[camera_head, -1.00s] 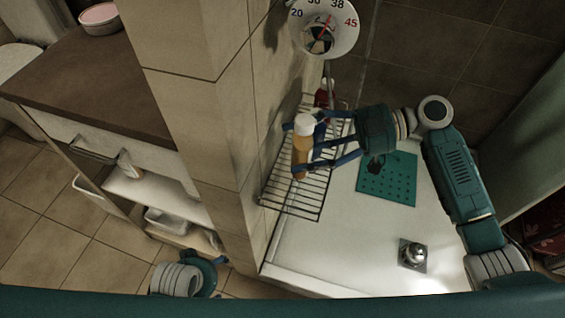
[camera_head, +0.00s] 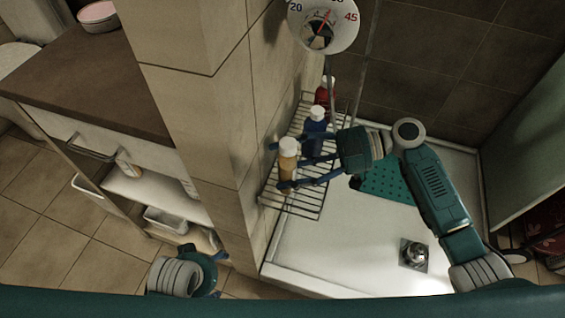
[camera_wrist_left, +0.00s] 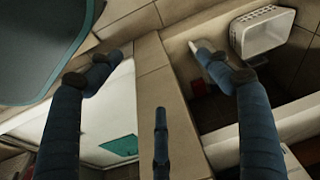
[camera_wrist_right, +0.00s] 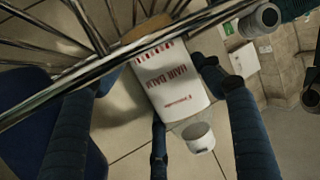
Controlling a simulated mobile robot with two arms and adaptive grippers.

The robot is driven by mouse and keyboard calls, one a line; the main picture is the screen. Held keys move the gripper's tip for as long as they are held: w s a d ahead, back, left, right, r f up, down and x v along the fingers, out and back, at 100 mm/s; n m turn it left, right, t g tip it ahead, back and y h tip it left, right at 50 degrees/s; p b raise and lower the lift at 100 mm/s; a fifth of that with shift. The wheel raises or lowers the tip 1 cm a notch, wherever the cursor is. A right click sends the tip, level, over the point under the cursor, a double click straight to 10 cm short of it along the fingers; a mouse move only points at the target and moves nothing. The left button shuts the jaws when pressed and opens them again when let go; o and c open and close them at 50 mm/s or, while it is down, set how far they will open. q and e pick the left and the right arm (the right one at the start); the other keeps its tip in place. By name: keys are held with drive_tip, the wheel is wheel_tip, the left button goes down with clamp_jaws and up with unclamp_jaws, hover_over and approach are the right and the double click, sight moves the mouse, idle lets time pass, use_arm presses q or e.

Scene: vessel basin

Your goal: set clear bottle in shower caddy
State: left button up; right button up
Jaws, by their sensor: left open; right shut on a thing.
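The clear bottle (camera_head: 288,161), with amber contents and a pale cap, is upright in my right gripper (camera_head: 281,167), between its blue fingers. In the right wrist view the bottle (camera_wrist_right: 172,85) shows a white label with red print, its base end close to the metal wires. The shower caddy (camera_head: 300,205) is a wire rack along the tiled wall. The bottle is over its near part; I cannot tell whether it touches the rack. My left gripper (camera_head: 217,272) is open and empty, low at the left; its spread fingers (camera_wrist_left: 150,58) show in the left wrist view.
A blue bottle (camera_head: 315,125) and a red bottle (camera_head: 322,92) stand farther back on the caddy. The tiled wall (camera_head: 217,120) borders it on the left. A shelf unit (camera_head: 140,190) stands farther left. The white shower tray (camera_head: 340,240) lies below, with a green mat (camera_head: 385,184).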

use_arm(q)
drive_tip(key=shift+a, duration=0.1)
drive_tip(key=shift+a+r, duration=0.4)
drive_tip(key=shift+r, duration=0.1)
use_arm(e)
drive_tip(key=shift+f, duration=0.15)
drive_tip(key=o, duration=1.1)
drive_tip(key=shift+c, duration=0.2)
use_arm(q)
drive_tip(key=shift+d+r, duration=0.2)
drive_tip(key=shift+r, duration=0.1)
drive_tip(key=shift+s+f, duration=0.1)
drive_tip(key=shift+s, duration=0.05)
